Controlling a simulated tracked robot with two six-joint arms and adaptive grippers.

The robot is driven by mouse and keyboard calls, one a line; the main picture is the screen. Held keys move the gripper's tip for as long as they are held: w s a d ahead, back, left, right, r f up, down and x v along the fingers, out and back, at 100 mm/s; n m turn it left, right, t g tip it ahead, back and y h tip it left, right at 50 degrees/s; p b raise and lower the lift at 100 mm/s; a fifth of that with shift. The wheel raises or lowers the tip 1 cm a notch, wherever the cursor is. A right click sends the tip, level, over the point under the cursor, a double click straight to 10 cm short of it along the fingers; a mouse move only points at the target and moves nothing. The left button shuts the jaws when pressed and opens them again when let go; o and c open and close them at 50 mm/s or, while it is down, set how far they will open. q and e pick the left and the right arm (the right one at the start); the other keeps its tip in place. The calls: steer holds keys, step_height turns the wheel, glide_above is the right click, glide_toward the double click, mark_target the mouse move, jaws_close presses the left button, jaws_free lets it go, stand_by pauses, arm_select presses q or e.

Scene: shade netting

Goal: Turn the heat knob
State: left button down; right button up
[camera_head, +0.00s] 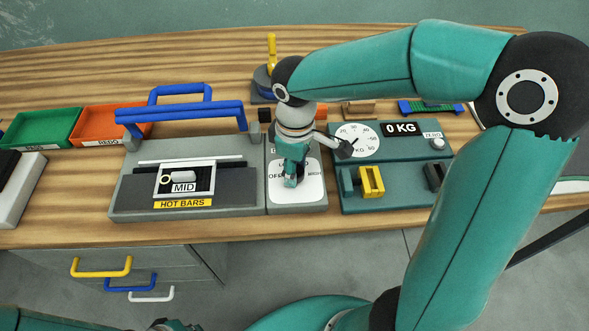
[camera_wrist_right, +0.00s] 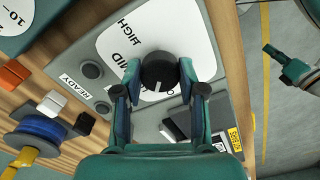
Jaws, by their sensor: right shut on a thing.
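The heat knob (camera_wrist_right: 160,72) is round and black with a white pointer mark, on a white dial plate (camera_wrist_right: 199,52). In the wrist view MID and HIGH are readable on the plate. The pointer is toward the lower side, near a partly hidden label. My right gripper (camera_wrist_right: 159,76) has a finger on each side of the knob and is shut on it. In the head view the right gripper (camera_head: 290,178) comes down over the dial plate (camera_head: 310,185) and hides the knob. A teal and black part at the bottom edge appears to be my left gripper (camera_head: 172,325); its fingers are unclear.
Left of the dial is the hot bars sealer (camera_head: 235,187) with a blue handle (camera_head: 190,110) and a MID sign. To the right is a scale (camera_head: 400,170) reading 0 KG. Green (camera_head: 40,129) and orange (camera_head: 103,124) trays stand further left. My right arm crosses above the scale.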

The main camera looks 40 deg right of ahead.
steer(key=m+b, duration=0.1)
steer(key=m, duration=0.2)
steer(key=shift+w+m, duration=0.1)
steer(key=shift+m, duration=0.3)
steer(key=m+b, duration=0.1)
steer(key=m, duration=0.2)
steer(key=shift+m, duration=0.3)
steer(key=m+b, duration=0.1)
steer(key=m, duration=0.2)
steer(key=shift+m, duration=0.3)
steer(key=shift+r+m, duration=0.1)
steer(key=shift+m, duration=1.6)
steer(key=o, duration=1.1)
steer(key=shift+b, duration=0.3)
steer(key=shift+o, duration=0.2)
